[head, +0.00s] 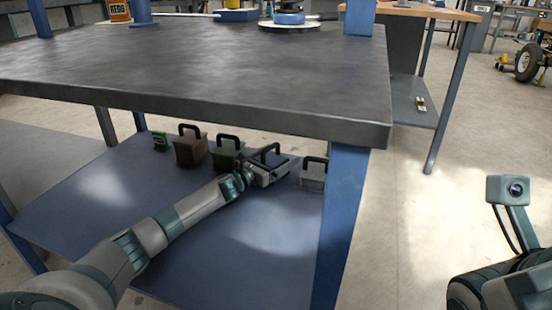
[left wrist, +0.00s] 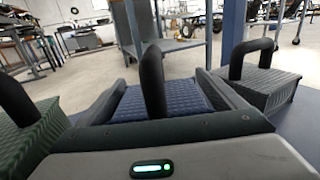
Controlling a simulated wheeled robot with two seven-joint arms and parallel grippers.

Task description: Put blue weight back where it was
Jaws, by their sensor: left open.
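The blue weight (left wrist: 183,98) has a ribbed top and a black handle, and shows in the left wrist view between the two fingers of my left gripper (left wrist: 161,82). My left gripper is open, with one finger on each side of the weight. In the head view my left gripper (head: 275,168) is low over the under-table shelf (head: 110,203), between the green weight (head: 226,154) and the grey weight (head: 314,178). There it mostly hides the blue weight; a black handle shows at it. My right gripper is out of the picture; only part of that arm shows.
A brown weight (head: 190,150) and a small green box (head: 160,141) stand left of the green weight. The thick table top (head: 200,75) hangs over the shelf. A blue leg (head: 342,215) stands right of the grey weight. The shelf's front is clear.

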